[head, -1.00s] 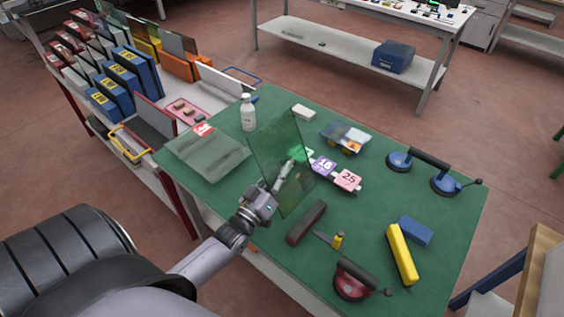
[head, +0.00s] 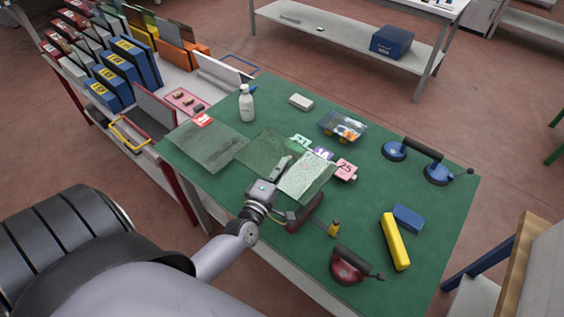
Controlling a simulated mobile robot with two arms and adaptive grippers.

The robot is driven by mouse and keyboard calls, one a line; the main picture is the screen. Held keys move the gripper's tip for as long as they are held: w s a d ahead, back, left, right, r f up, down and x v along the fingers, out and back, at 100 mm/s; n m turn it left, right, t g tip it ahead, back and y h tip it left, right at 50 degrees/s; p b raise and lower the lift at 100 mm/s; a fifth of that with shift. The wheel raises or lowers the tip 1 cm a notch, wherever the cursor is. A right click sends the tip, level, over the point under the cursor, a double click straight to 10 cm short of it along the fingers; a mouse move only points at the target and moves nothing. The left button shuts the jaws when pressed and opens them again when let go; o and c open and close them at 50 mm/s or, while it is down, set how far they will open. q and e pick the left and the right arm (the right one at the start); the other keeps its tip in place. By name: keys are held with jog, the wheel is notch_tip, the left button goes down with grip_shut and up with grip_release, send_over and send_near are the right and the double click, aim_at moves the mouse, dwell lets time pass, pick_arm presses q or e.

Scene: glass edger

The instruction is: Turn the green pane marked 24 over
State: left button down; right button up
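The green pane (head: 262,150) is a clear greenish sheet lying almost flat, low over the middle of the green table; whether it touches the table is unclear. Its right part shows a pale reflection. My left gripper (head: 281,170) is at the pane's near edge, one finger on top and the other hidden, and appears shut on it. Number tags stand by the pane's far right edge: a green one (head: 300,140) with no readable number, a purple one (head: 322,153) partly covered, and a pink 25 (head: 345,168). My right gripper is out of view.
Another glass sheet (head: 208,146) with a red label lies left of the pane. A white bottle (head: 246,104) and a clear box (head: 343,127) stand behind. A dark red block (head: 305,212) lies near my gripper, a suction lifter (head: 347,265) in front.

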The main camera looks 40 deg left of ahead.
pick_arm(q)
jog(key=shift+f+b, duration=5.6)
jog(key=shift+f, duration=0.75)
jog(key=shift+f+b, duration=0.7)
jog(key=shift+f, duration=0.1)
jog(key=shift+f+b, duration=0.4)
jog(key=c, duration=1.8)
grip_release()
jog(key=shift+o, duration=0.4)
jog(key=shift+f, duration=0.2)
jog(key=s, duration=0.4)
jog(key=s+d, duration=0.1)
jog(key=s, duration=0.3)
jog(key=s+d, duration=0.1)
jog(key=s, duration=0.3)
